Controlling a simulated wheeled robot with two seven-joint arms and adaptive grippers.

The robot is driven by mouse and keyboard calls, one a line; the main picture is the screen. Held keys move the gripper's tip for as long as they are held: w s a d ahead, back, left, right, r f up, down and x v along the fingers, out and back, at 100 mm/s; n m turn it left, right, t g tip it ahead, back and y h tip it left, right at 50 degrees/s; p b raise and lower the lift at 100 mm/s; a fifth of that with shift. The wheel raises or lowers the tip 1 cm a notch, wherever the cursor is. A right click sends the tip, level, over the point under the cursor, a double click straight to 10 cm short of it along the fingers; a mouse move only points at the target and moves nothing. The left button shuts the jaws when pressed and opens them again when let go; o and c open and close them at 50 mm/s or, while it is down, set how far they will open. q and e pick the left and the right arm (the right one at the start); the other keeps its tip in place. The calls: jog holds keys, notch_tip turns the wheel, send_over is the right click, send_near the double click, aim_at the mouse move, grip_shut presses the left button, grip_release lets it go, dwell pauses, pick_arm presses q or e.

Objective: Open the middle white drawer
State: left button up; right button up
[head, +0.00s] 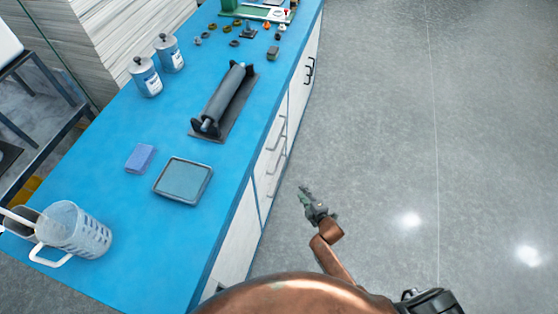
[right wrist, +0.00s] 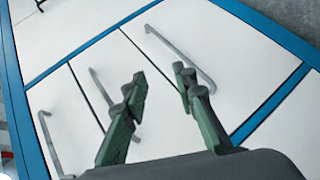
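The white drawers are stacked in the front of the blue-framed bench. The middle white drawer (head: 267,158) looks shut in the head view. In the right wrist view the middle drawer (right wrist: 94,59) is the panel between two seams, and its long grey handle (right wrist: 99,88) runs partly behind one of my fingers. My right gripper (head: 305,192) is to the right of the drawer fronts. In the right wrist view my right gripper (right wrist: 159,79) is open and empty, its two green-and-grey fingers apart, in front of the drawers. My left gripper is not in view.
A cabinet door with a black handle (head: 309,70) is further along. The grey floor to the right is clear.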

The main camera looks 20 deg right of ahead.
pick_arm(q)
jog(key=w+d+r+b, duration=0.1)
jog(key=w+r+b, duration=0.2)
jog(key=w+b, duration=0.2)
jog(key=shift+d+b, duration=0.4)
jog(key=shift+b, duration=0.9)
pick_arm(e)
jog(key=w+a+r+n+t, duration=0.1)
jog(key=w+r, duration=0.3)
jog(key=w, duration=0.4)
jog(key=w+a+r+n+t+y, duration=0.1)
jog(key=w+a+r+n, duration=0.3)
jog(key=w, duration=0.4)
jog(key=shift+w+t, duration=0.35)
jog(key=shift+t, duration=0.25)
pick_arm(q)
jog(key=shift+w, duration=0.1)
pick_arm(e)
jog(key=shift+r, duration=0.1)
jog(key=shift+c, duration=0.4)
grip_shut()
